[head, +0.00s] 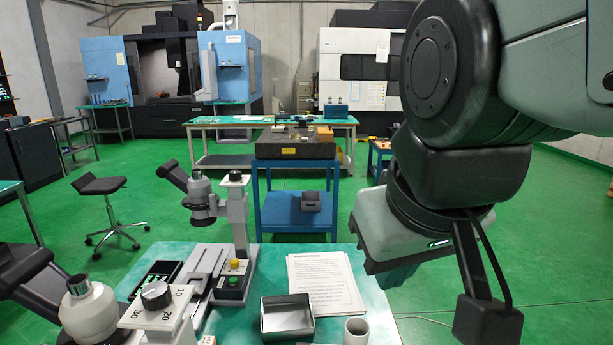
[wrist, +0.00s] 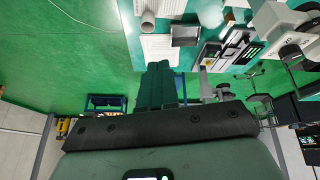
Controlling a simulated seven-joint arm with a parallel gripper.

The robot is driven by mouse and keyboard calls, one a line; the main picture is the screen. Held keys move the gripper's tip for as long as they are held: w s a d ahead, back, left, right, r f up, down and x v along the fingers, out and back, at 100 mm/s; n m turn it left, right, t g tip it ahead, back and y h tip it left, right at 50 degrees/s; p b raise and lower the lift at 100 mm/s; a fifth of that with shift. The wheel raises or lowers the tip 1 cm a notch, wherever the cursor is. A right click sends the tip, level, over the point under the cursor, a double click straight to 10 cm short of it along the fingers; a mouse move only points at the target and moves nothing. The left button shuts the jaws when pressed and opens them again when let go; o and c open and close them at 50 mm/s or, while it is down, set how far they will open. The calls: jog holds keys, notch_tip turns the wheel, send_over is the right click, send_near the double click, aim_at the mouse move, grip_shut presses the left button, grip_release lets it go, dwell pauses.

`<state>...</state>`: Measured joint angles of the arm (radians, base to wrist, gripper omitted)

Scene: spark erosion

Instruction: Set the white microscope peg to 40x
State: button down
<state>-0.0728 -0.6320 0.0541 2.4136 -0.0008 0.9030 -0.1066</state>
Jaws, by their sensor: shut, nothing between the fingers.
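A white microscope (head: 88,312) stands at the near left, partly cut off by the bottom edge in the head view. A white microscope also shows at the right of the wrist view (wrist: 283,25). My gripper (head: 402,274) hangs to the right of the table, well away from the knob. Its teal fingers are together and empty in the wrist view (wrist: 159,66).
A greyer microscope (head: 239,210) with its own dark knob stands further back on the table. A metal tray (head: 287,335), printed sheets (head: 325,284), a white cup (head: 356,331) and a button box (head: 232,283) lie between my gripper and the white microscope. A blue cart (head: 270,219) stands behind.

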jog(key=w+a+f+n+g+y, duration=0.1)
jog(key=a+f+y, duration=0.15)
jog(key=a, duration=0.95)
jog(key=a+f+n+g+y, duration=0.2)
jog(key=a+f, duration=0.1)
jog(key=a, duration=0.9)
jog(key=w+a+f+n+g+y, duration=0.1)
jog(key=a+f+y, duration=0.2)
jog(key=a, duration=1)
jog(key=shift+h, duration=0.25)
jog(key=shift+x, duration=5)
jog(key=shift+s+d+f, duration=0.1)
jog(key=shift+s+d, duration=0.1)
